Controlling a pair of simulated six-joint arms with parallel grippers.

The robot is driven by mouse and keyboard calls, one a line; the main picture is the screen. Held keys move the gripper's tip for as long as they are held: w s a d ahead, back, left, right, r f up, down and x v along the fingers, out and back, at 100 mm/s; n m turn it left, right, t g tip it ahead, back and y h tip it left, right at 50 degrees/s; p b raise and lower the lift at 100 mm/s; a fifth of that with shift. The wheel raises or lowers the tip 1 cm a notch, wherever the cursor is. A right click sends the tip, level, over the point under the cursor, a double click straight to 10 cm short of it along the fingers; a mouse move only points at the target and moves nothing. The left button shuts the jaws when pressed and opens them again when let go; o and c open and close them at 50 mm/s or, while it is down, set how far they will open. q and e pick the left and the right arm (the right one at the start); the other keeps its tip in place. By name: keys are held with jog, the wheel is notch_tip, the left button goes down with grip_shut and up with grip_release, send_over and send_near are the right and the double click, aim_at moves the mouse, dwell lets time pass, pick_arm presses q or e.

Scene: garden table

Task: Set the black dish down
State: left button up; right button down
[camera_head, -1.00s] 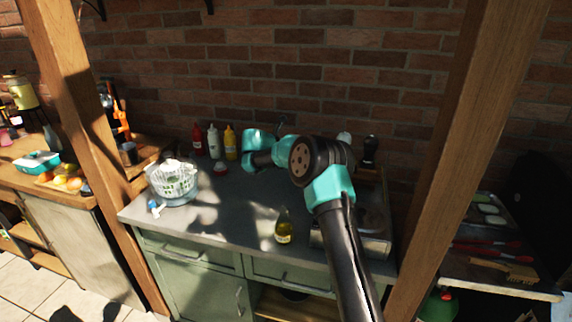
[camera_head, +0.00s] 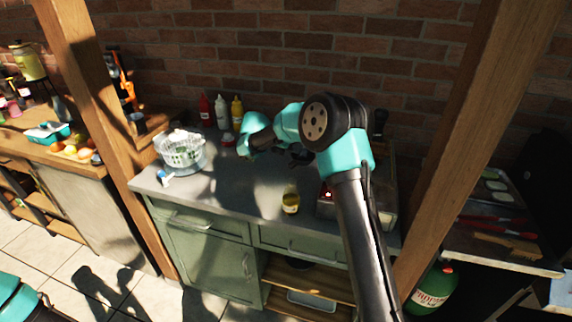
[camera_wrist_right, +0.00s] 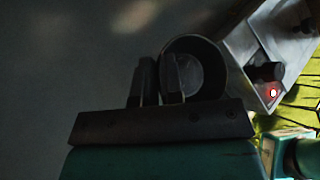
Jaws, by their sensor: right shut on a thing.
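The black dish (camera_wrist_right: 205,62) is round and hollow and shows in the right wrist view just beyond my right fingertips. My right gripper (camera_wrist_right: 158,78) is shut on its wall at the left side of the rim. In the head view my right gripper (camera_head: 286,151) is small and dark above the grey countertop (camera_head: 235,192), partly covered by my own arm. The dish is hard to tell from the gripper there. I cannot tell whether the dish touches the countertop.
A clear basket bowl (camera_head: 182,150) stands at left. Sauce bottles (camera_head: 221,111) line the back. The middle counter is fairly clear.

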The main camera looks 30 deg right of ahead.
jog(key=shift+f, duration=2.4)
jog(key=shift+f, duration=0.1)
jog(key=shift+f, duration=1.75)
jog(key=shift+f, duration=0.1)
jog(key=c, duration=1.3)
grip_release()
jog(key=shift+o, duration=0.2)
jog(key=v, duration=1.2)
